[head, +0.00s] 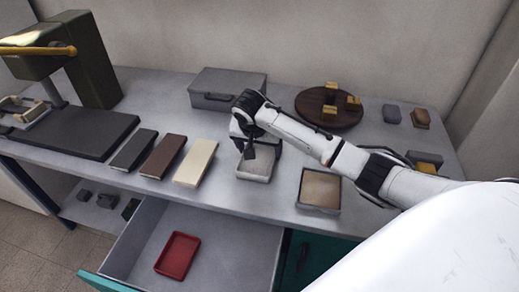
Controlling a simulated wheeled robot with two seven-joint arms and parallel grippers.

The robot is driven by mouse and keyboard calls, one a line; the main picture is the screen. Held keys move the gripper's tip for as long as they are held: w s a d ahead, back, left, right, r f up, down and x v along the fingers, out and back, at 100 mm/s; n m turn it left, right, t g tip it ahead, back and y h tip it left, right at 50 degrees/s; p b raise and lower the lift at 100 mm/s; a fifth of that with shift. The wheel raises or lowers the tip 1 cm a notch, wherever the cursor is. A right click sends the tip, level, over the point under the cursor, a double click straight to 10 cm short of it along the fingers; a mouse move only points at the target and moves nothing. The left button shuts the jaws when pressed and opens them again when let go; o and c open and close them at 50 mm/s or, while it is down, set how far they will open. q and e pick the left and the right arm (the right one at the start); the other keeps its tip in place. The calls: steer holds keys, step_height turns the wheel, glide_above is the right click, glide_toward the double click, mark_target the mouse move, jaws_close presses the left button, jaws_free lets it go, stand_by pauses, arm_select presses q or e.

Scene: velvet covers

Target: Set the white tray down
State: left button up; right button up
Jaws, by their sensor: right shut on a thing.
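The white tray (256,167) is at the middle of the grey worktop, between the cream cover and a brown-lined tray. My right gripper (250,154) reaches down to its far left side and is shut on it. The gripper and wrist hide part of the tray's back edge. The tray looks level and very close to the worktop; I cannot tell whether it touches. My left gripper is not in view.
Black (133,150), brown (162,156) and cream (195,163) covers lie to the left. A brown-lined tray (319,190) is at the right. Behind are a grey box (227,90) and a round board (313,112) with yellow blocks. An open drawer (225,235) holds a red tray (177,255).

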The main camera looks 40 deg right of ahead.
mark_target(256, 169)
steer(key=shift+f, duration=0.15)
steer(key=o, duration=1.1)
steer(key=shift+c, duration=0.2)
steer(key=shift+r, duration=0.2)
steer(key=v, duration=1.2)
